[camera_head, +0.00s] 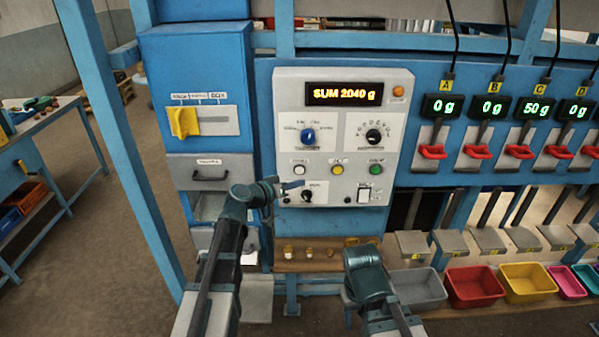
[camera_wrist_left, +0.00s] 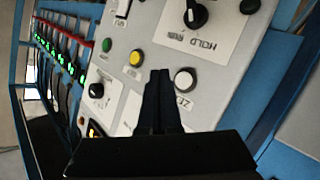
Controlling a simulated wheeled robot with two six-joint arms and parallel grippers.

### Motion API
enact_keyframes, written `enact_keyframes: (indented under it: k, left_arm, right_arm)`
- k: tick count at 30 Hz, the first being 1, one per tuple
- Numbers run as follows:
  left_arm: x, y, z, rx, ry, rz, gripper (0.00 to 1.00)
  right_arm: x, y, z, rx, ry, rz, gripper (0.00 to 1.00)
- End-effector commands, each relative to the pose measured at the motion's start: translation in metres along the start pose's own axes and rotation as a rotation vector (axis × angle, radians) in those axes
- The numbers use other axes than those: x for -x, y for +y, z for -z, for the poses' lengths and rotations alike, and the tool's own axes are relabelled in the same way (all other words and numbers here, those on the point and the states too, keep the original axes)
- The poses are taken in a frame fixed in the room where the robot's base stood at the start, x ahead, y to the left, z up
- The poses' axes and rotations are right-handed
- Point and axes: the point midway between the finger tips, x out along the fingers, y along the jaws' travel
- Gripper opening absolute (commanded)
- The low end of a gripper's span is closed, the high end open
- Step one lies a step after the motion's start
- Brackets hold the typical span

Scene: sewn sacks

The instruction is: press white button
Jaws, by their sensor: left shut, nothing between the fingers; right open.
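The white button (camera_head: 300,169) is a round cap at the left of a row on the grey control panel (camera_head: 405,140). In the left wrist view the white button (camera_wrist_left: 185,79) shows just right of the fingertips, and the yellow button (camera_wrist_left: 136,58) to their left. My left gripper (camera_head: 298,184) is shut and empty, just below the white button in the head view. Its dark fingers (camera_wrist_left: 160,74) point at the panel; I cannot tell whether they touch it. My right gripper (camera_head: 360,252) is open, low in front of the wooden shelf.
The panel also has a green button (camera_head: 376,169), a blue knob (camera_head: 308,136), a black knob (camera_head: 373,136) and a display (camera_head: 344,94) reading SUM 2040 g. A blue cabinet (camera_head: 198,80) stands left. Coloured bins (camera_head: 475,288) stand at the lower right.

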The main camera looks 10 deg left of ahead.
Motion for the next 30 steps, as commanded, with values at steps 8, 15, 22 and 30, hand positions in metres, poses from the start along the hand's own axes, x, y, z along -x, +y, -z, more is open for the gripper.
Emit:
enact_keyframes:
  k: [8, 15, 22, 30]
  left_arm:
    - [-0.023, -0.017, 0.017, 0.0, 0.0, 0.0, 0.0]
    - [-0.024, -0.018, 0.018, 0.0, 0.0, 0.0, 0.0]
    - [-0.024, -0.018, 0.018, 0.0, 0.0, 0.0, 0.0]
    - [-0.024, -0.018, 0.018, 0.0, 0.0, 0.0, 0.0]
  right_arm:
    - [0.0, 0.0, 0.0, 0.0, 0.0, 0.0, 0.5]
    - [0.0, 0.0, 0.0, 0.0, 0.0, 0.0, 0.5]
    - [0.0, 0.0, 0.0, 0.0, 0.0, 0.0, 0.5]
    - [0.0, 0.0, 0.0, 0.0, 0.0, 0.0, 0.5]
